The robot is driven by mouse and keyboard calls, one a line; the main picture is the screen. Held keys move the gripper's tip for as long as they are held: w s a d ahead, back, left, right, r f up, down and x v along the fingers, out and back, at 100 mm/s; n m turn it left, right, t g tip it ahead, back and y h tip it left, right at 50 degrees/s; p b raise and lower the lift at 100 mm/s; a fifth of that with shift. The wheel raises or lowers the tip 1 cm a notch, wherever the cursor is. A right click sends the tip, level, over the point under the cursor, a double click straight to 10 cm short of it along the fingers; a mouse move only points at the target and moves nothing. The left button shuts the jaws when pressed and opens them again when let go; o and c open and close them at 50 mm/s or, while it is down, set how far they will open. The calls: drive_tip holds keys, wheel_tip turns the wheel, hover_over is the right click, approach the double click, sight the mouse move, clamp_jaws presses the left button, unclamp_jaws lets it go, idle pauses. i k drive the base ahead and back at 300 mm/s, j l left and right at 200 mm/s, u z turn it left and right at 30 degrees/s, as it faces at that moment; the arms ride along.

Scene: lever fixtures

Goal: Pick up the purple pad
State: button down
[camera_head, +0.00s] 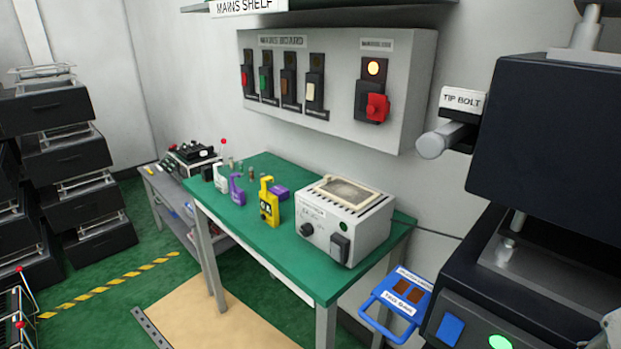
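Two purple things are on the green-topped table (305,268). One is an upright purple piece shaped like a padlock (237,191), at the table's left, next to a white one. The other is a low purple block (279,193), farther right, partly hidden behind a yellow device (268,203). I cannot tell for certain which is the purple pad. My gripper is not in view.
A grey box with a vented top (345,220) fills the table's right part. A switch panel (335,90) hangs on the wall behind. A large black machine (545,150) stands at right, near a blue tag board (397,302). Black drawer stacks (70,155) stand left.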

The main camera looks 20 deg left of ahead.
sight(282, 193)
drive_tip(key=l+u, duration=0.2)
drive_tip(key=u, duration=0.3)
drive_tip(key=l+u, duration=0.2)
drive_tip(key=u, duration=0.3)
drive_tip(key=i+j+u, duration=0.35)
drive_tip(key=i+u, duration=0.35)
drive_tip(key=i+j, duration=0.1)
drive_tip(key=i, duration=0.55)
drive_tip(key=i+j, duration=0.1)
drive_tip(key=i, duration=0.55)
drive_tip(key=i+j+z, duration=0.1)
drive_tip(key=i+z, duration=0.25)
drive_tip(key=i+j+z, duration=0.2)
drive_tip(key=z, duration=0.15)
drive_tip(key=i+j+z, duration=0.35)
